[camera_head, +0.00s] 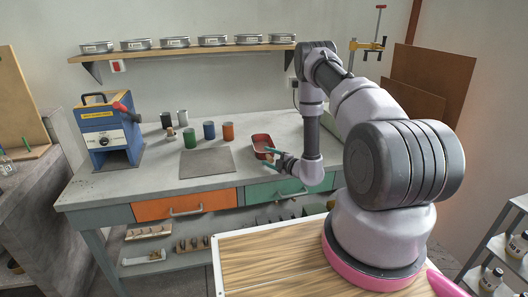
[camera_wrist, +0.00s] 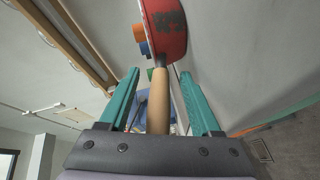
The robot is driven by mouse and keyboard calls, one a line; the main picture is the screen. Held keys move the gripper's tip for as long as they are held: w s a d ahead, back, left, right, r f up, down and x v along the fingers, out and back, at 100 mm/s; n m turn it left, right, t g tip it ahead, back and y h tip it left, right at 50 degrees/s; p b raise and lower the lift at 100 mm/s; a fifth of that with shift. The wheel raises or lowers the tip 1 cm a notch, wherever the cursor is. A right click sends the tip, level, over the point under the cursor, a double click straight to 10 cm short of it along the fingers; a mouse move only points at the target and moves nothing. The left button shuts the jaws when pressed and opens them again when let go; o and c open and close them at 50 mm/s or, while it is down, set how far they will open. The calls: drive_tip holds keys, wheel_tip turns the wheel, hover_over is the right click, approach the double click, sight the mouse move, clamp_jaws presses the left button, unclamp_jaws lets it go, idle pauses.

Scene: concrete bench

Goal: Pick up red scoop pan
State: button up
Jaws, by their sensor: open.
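The red scoop pan (camera_head: 262,142) lies on the grey bench, right of the dark square mat. My gripper (camera_head: 274,158) is at the pan's near right side in the head view. In the wrist view my gripper (camera_wrist: 159,75) is open, with a finger on each side of the handle and visible gaps. The handle's lower end is hidden behind the gripper body.
Green (camera_head: 190,138), blue (camera_head: 209,130) and orange (camera_head: 228,131) cups stand left of the pan, behind the dark mat (camera_head: 206,163). A blue machine (camera_head: 106,135) stands at the bench's left end. A shelf (camera_head: 190,49) with several round tins hangs above. The bench front is clear.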

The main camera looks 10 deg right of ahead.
clamp_jaws()
